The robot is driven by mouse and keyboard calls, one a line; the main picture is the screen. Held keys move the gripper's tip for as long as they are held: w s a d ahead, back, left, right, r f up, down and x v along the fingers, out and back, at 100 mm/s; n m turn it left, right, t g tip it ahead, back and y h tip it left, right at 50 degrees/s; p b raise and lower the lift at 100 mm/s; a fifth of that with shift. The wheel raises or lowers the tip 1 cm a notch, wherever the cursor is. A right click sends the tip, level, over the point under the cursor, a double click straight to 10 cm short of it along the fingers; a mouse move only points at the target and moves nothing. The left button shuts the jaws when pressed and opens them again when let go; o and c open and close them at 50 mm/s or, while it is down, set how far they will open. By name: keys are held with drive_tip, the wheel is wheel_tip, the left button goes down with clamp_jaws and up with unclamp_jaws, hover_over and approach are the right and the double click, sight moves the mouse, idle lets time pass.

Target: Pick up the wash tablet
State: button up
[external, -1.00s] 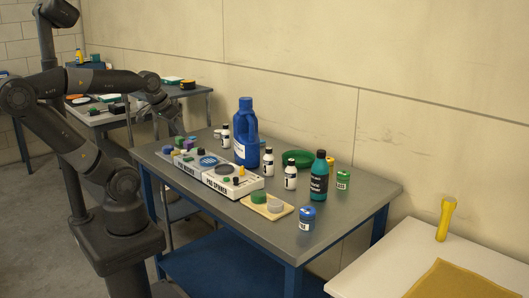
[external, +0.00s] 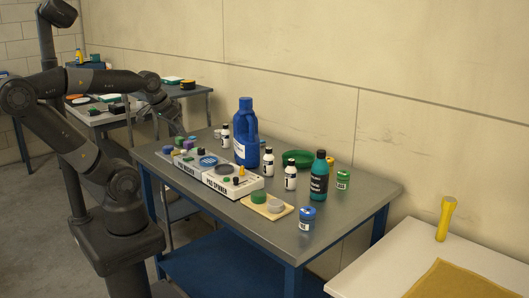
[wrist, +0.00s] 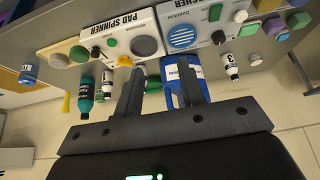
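Several small coloured blocks sit at the left end of the metal table. A purple block (wrist: 274,25), a green block (wrist: 250,29) and a pale green block (wrist: 298,20) show at the upper right of the wrist view.
A white machine labelled PAD SPINNER (external: 222,187) lies along the table's front. A blue jug (external: 246,135), several white bottles and a teal bottle (external: 319,178) stand behind it. A green dish (external: 297,157) and a blue-lidded jar (external: 307,218) are farther right. The wall is behind.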

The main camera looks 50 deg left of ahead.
drive_tip(key=o, duration=0.4)
drive_tip(key=n+g, duration=0.1)
hover_over(192, 137)
drive_tip(key=s, duration=0.5)
wheel_tip(192, 137, down, 10)
drive_tip(key=shift+y, duration=0.3)
drive_tip(key=x, duration=1.1)
drive_tip(key=shift+w+d, duration=0.2)
